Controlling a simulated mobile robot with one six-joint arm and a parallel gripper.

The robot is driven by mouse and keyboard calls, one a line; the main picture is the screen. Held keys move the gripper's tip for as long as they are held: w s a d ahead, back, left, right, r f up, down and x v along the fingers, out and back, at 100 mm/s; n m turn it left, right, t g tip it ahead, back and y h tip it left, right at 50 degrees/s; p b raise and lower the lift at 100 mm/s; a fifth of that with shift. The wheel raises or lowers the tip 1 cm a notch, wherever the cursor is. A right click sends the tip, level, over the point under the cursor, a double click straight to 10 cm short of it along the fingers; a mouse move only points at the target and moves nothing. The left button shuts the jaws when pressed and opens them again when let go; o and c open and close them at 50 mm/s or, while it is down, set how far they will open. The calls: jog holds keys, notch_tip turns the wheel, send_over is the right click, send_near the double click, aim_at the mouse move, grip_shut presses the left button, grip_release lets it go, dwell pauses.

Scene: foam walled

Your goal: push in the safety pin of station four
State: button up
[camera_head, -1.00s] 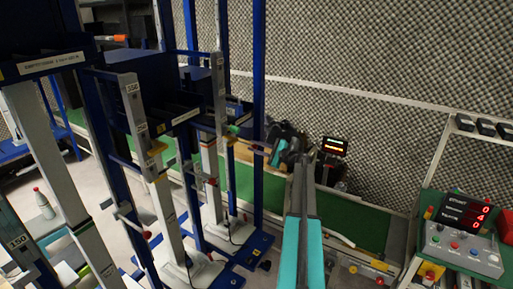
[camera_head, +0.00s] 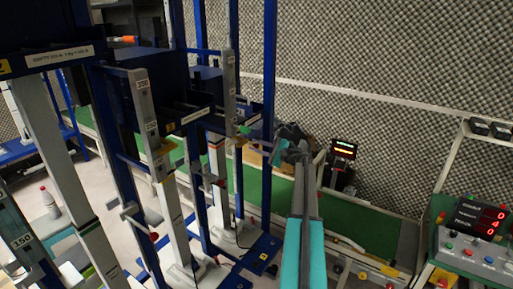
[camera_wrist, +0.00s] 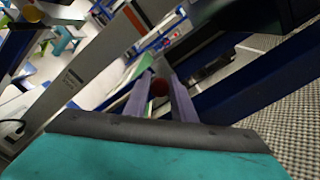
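My gripper (camera_head: 291,140) is at the far end of my arm, in front of the dark clutter by the green bench in the head view. In the wrist view my gripper's two fingers (camera_wrist: 160,78) stand apart. A dark red ball knob (camera_wrist: 159,86) shows in the gap between them; I cannot tell whether they touch it. In the head view, red knobs sit on the frame posts, one on the middle post (camera_head: 222,183) and one lower on the nearer post (camera_head: 153,237). An orange-tipped pin (camera_head: 122,40) sticks out at upper left. Which belongs to station four is unclear.
Blue and grey upright frames (camera_head: 268,100) fill the left. A green bench (camera_head: 360,225) runs behind. A control box (camera_head: 478,250) with buttons and a red display (camera_head: 478,218) stands at right. Foam wall (camera_head: 400,70) closes the back.

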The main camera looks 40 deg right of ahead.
jog(key=shift+s, duration=0.1)
dwell(0.3)
jog(key=shift+s+d+b, duration=0.15)
jog(key=shift+s+b, duration=0.15)
jog(key=shift+s, duration=0.3)
jog(key=b+v, duration=0.4)
jog(key=v, duration=0.8)
jog(key=shift+s, duration=0.25)
